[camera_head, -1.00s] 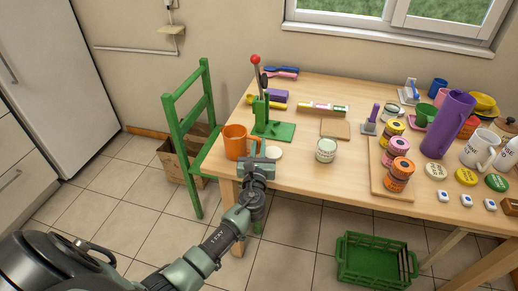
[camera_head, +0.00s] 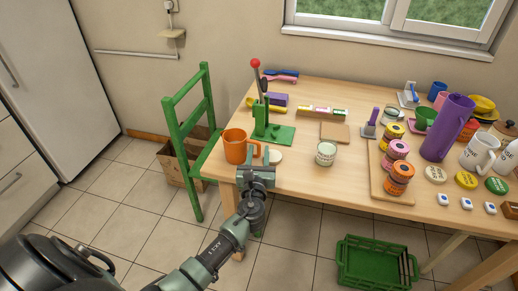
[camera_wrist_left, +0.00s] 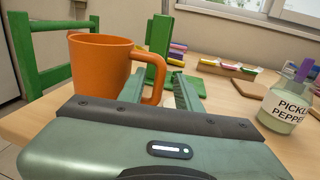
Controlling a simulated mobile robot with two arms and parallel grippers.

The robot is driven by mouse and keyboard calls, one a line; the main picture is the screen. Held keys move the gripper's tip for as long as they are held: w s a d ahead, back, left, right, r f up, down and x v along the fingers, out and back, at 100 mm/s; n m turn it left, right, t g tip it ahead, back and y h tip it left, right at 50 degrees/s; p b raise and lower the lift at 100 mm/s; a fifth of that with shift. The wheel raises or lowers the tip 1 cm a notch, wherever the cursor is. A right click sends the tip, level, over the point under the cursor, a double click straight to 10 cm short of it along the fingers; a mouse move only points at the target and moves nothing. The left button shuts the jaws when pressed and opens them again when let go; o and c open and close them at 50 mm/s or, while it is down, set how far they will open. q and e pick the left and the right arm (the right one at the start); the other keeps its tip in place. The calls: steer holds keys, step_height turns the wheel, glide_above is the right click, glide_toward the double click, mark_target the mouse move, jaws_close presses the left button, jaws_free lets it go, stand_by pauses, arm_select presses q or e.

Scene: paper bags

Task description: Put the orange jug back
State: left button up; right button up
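The orange jug (camera_head: 235,147) stands upright at the front left corner of the table (camera_head: 300,178), its handle on the right side. In the left wrist view the jug (camera_wrist_left: 98,72) is large and close, left of centre. My left gripper (camera_head: 261,157) is at the table's front edge, just right of the jug and close to its handle. In the wrist view its two fingers (camera_wrist_left: 160,92) are apart, with the handle's lower part by the left finger. I cannot tell whether they touch. My right gripper is not in view.
A green press (camera_head: 268,125) with a red knob stands behind the jug. A green ladder-like frame (camera_head: 188,125) stands left of the table. A green crate (camera_head: 375,264) is on the floor.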

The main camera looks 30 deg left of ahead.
arm_select(q)
steer(key=v, duration=1)
steer(key=shift+s, duration=0.15)
